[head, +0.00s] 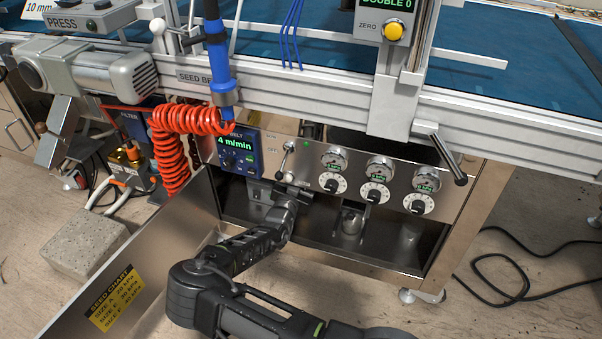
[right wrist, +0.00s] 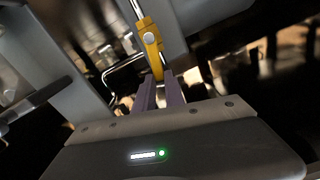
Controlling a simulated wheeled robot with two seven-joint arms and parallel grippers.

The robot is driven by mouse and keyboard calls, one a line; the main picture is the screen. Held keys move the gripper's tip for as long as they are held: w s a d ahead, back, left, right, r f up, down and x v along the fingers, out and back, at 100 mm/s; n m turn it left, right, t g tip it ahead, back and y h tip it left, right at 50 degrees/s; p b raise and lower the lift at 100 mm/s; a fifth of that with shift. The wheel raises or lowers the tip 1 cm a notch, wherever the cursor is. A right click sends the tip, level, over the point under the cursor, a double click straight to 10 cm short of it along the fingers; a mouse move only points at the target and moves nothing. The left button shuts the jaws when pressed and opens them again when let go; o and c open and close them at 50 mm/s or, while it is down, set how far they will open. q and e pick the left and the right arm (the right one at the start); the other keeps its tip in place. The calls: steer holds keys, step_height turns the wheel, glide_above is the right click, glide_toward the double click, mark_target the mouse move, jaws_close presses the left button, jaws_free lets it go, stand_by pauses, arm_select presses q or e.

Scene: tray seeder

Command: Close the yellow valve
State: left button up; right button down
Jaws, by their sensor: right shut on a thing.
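The yellow valve handle (right wrist: 150,42) shows in the right wrist view, with a pale round pivot and a silver rod above it. My right gripper (right wrist: 161,84) is shut on its lower end, between the two purple fingers. In the head view my right gripper (head: 285,186) is at the front of the steel control panel (head: 310,186), below a small silver lever (head: 286,158). I cannot make out the yellow handle there; my gripper seems to hide it. My left gripper is not in view.
A blue belt display (head: 238,152) is left of my gripper, and several dials (head: 374,192) are to its right. An open metal door (head: 150,262) with a seed chart is at the lower left. An orange coiled hose (head: 168,150) hangs beside the panel. Black cables (head: 505,280) lie on the floor at right.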

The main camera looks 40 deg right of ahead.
steer(key=s+d+f+m+b, duration=0.2)
steer(key=s+f+m+b, duration=0.2)
steer(key=m, duration=1.1)
steer(key=shift+d+f+b, duration=0.35)
steer(key=shift+f+b, duration=0.6)
steer(key=shift+b, duration=0.25)
steer(key=shift+w+m, duration=0.1)
steer(key=shift+m, duration=0.2)
steer(key=c, duration=1.4)
jaws_free()
